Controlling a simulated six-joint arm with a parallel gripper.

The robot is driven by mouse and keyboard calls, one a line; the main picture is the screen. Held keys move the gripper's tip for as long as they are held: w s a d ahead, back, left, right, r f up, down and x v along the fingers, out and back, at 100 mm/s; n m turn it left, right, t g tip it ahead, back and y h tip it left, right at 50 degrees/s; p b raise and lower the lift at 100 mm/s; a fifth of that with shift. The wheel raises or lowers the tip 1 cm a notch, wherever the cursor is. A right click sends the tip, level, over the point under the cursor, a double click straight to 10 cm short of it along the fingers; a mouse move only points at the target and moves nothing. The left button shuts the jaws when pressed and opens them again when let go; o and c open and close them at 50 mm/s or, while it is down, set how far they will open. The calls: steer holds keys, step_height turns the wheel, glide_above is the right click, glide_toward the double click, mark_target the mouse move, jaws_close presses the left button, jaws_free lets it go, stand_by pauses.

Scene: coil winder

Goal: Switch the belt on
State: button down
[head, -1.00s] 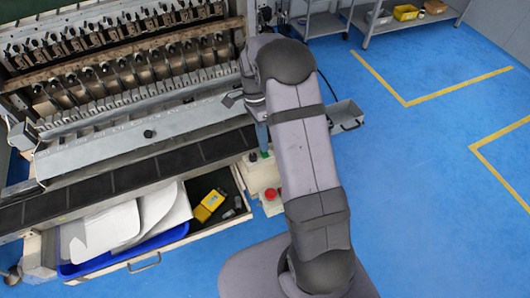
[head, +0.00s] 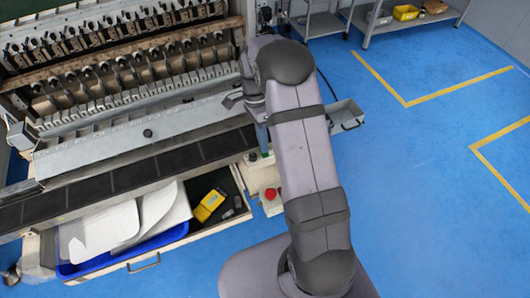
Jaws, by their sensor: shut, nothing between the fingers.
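A pale control box (head: 259,174) stands at the right end of the machine. It has a red mushroom button (head: 270,194) and a small green part (head: 266,154) near its upper end. My gripper (head: 262,143) points down just above the green part, partly hidden by my arm. Its fingers look shut, with nothing seen in them. I cannot tell whether the tips touch the box. The dark belt (head: 125,178) runs along the front of the machine, to the left of the box.
A grey metal tray (head: 346,115) sticks out right of my arm. Blue floor to the right is clear. Shelves stand at the back.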

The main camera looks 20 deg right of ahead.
steer(key=shift+f, duration=0.2)
steer(key=shift+r, duration=0.15)
step_height(320, 180, up, 7)
steer(key=p, duration=0.5)
steer(key=shift+p, duration=0.3)
stand_by(0.5)
